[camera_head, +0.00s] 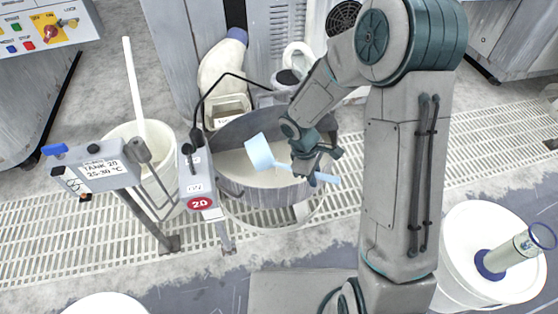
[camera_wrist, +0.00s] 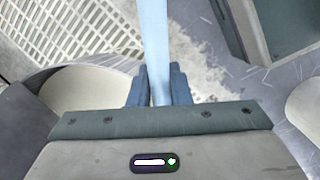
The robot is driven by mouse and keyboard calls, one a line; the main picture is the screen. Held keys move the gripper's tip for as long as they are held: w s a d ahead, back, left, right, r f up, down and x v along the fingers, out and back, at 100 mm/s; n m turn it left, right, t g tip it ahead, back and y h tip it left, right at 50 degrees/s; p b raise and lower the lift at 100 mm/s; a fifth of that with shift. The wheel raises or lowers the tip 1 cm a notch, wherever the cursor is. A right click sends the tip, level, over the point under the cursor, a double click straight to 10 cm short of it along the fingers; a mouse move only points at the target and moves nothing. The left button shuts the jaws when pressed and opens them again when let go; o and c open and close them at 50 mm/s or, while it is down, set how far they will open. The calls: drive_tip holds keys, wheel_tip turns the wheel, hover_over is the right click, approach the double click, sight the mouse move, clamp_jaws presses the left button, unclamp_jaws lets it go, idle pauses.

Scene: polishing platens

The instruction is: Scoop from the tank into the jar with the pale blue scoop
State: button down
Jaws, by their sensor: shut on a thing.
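The pale blue scoop (camera_head: 260,152) is held in my gripper (camera_head: 314,170), its cup at the left and its handle running right through the jaws. In the wrist view the handle (camera_wrist: 155,40) passes between the two dark blue fingers (camera_wrist: 158,88), which are shut on it. The cup shows over the mouth of the round grey tank (camera_head: 250,195), which holds a cream-coloured liquid; I cannot tell whether the cup holds anything. The clear jar (camera_head: 514,252) with blue rim and base stands on a white lid at the far right, away from my gripper.
A white bucket (camera_head: 125,135) with a white paddle stands left of the tank. The white drum lid (camera_head: 460,225) bears the jar.

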drive_tip(key=shift+w+d+f+y+p, duration=0.15)
drive_tip(key=shift+d+y+p, duration=0.15)
drive_tip(key=shift+p, duration=0.2)
drive_tip(key=shift+w+d+f+y+p, duration=0.1)
drive_tip(key=shift+d+y+p, duration=0.1)
drive_tip(key=shift+d+p, duration=0.25)
drive_tip(key=shift+w+d+f+g+y+p, duration=0.15)
drive_tip(key=shift+d+f+g+y+p, duration=0.35)
drive_tip(key=shift+p, duration=0.6)
drive_tip(key=shift+w+f+g+y+p, duration=0.1)
drive_tip(key=shift+f+y+p, duration=0.2)
drive_tip(key=shift+y+p, duration=0.6)
drive_tip(key=shift+w+d+f+g+y+p, duration=0.1)
drive_tip(key=shift+d+f+g+y+p, duration=0.15)
drive_tip(key=shift+f+y+p, duration=0.5)
drive_tip(key=shift+w+d+f+g+y+p, duration=0.15)
drive_tip(key=shift+f+g+y+p, duration=0.15)
drive_tip(key=shift+p, duration=0.7)
drive_tip(key=shift+d+f+y, duration=0.1)
drive_tip(key=shift+f+y, duration=0.45)
drive_tip(key=shift+f, duration=0.1)
idle(0.6)
drive_tip(key=shift+r+n, duration=0.1)
drive_tip(key=shift+n, duration=0.2)
drive_tip(key=h+b, duration=0.1)
drive_tip(key=r+h, duration=0.1)
drive_tip(key=a+r+t+h+b, duration=0.1)
drive_tip(key=shift+s+r+b, duration=0.15)
drive_tip(key=shift+s+b, duration=0.15)
drive_tip(key=shift+b, duration=0.05)
